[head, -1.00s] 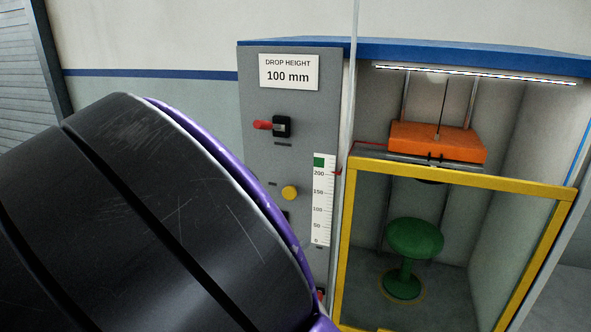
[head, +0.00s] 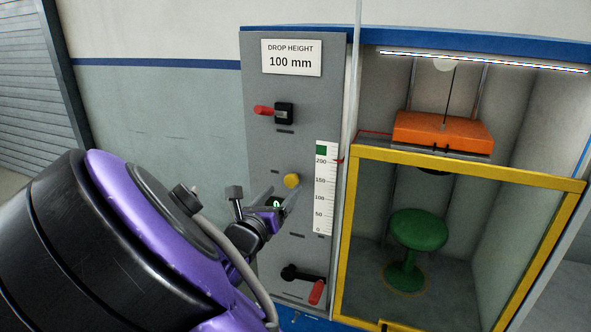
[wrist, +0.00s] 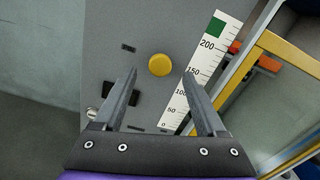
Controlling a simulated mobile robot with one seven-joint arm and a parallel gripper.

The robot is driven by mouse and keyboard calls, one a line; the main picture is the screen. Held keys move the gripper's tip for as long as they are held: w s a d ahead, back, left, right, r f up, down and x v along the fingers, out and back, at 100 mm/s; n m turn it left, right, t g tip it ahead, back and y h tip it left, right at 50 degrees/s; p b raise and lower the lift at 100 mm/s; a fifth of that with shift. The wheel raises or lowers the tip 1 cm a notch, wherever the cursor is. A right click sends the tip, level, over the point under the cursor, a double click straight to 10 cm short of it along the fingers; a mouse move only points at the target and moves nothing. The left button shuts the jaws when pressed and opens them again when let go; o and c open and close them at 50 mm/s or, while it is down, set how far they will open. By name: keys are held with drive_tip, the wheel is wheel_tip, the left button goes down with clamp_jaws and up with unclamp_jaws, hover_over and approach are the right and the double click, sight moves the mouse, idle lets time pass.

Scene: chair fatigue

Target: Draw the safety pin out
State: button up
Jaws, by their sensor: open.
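No part in view is labelled as the safety pin, so I cannot tell for sure which it is. A round yellow knob (head: 292,181) sits on the grey control panel (head: 262,225); it also shows in the wrist view (wrist: 159,65). My gripper (head: 278,194) is open and empty in front of the panel, just below and left of the knob. In the wrist view, the knob shows just beyond the gap between my fingertips (wrist: 160,76). A red handle (head: 264,110) sticks out left from a black block higher on the panel.
A black lever with a red grip (head: 317,292) is low on the panel. A white scale (head: 324,190) runs beside the knob. Right of it is a yellow-framed guard (head: 450,169), with an orange block (head: 440,130) above a green stool (head: 418,229).

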sight(290, 182)
drive_tip(key=shift+x, duration=2.3)
clamp_jaws()
